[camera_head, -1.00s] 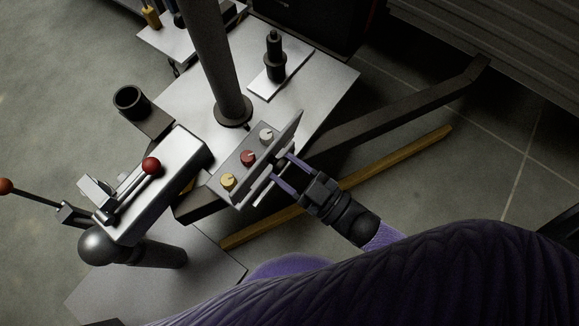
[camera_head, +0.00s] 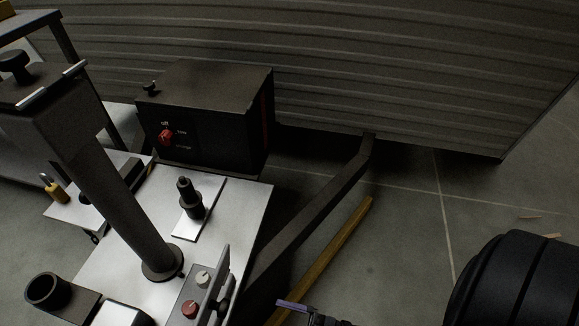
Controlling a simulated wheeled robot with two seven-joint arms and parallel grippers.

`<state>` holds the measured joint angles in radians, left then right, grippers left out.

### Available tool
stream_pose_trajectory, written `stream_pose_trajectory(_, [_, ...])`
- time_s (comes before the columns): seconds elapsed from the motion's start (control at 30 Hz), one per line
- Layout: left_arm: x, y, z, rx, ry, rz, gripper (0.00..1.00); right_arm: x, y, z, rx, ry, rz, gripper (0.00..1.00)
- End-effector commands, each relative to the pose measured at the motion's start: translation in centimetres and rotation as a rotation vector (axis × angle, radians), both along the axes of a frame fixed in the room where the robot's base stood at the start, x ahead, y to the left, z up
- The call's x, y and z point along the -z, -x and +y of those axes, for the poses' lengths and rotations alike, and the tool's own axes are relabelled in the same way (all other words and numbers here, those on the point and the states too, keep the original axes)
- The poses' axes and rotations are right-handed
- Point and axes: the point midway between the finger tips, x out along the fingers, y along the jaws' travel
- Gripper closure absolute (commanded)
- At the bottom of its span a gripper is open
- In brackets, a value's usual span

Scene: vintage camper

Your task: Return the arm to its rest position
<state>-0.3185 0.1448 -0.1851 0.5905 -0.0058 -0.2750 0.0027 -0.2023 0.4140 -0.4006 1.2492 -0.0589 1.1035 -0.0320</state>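My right gripper (camera_head: 296,307) shows only as a purple finger and a bit of dark wrist at the bottom edge. The rest of it and its arm are cut off, so its opening is hidden. It appears just right of the small control panel (camera_head: 196,292), with a gap between them in the picture. The panel has a white knob (camera_head: 203,278) and a red knob (camera_head: 190,308); its lower part is out of view. My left gripper is not in view.
A black box with a red switch (camera_head: 166,138) stands behind the metal plate (camera_head: 250,200). A dark post (camera_head: 118,205) rises at left. A dark frame bar (camera_head: 320,205) and yellow bar (camera_head: 335,245) run diagonally. A black tire-like shape (camera_head: 515,285) fills the lower right. Grey floor lies between.

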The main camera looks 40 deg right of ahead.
Motion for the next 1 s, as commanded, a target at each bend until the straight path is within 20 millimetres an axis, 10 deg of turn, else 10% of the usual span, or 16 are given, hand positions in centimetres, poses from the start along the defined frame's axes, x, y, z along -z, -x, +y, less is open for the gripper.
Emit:
stream_pose_trajectory(0.53, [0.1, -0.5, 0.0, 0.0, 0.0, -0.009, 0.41, 0.4, 0.9, -0.7, 0.005, 0.005, 0.01, 0.16])
stream_pose_trajectory(0.67, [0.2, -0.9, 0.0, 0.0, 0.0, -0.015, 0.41, 6.2, 1.9, -2.2, 0.105, 0.128, 0.27, 0.16])
stream_pose_trajectory(0.8, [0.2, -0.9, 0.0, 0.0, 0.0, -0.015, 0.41, 16.9, 9.2, -6.1, 0.285, 0.362, 0.838, 0.16])
stream_pose_trajectory(1.0, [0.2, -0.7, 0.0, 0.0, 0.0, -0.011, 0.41, 22.8, 23.7, -9.3, 0.423, 0.576, 1.49, 0.16])
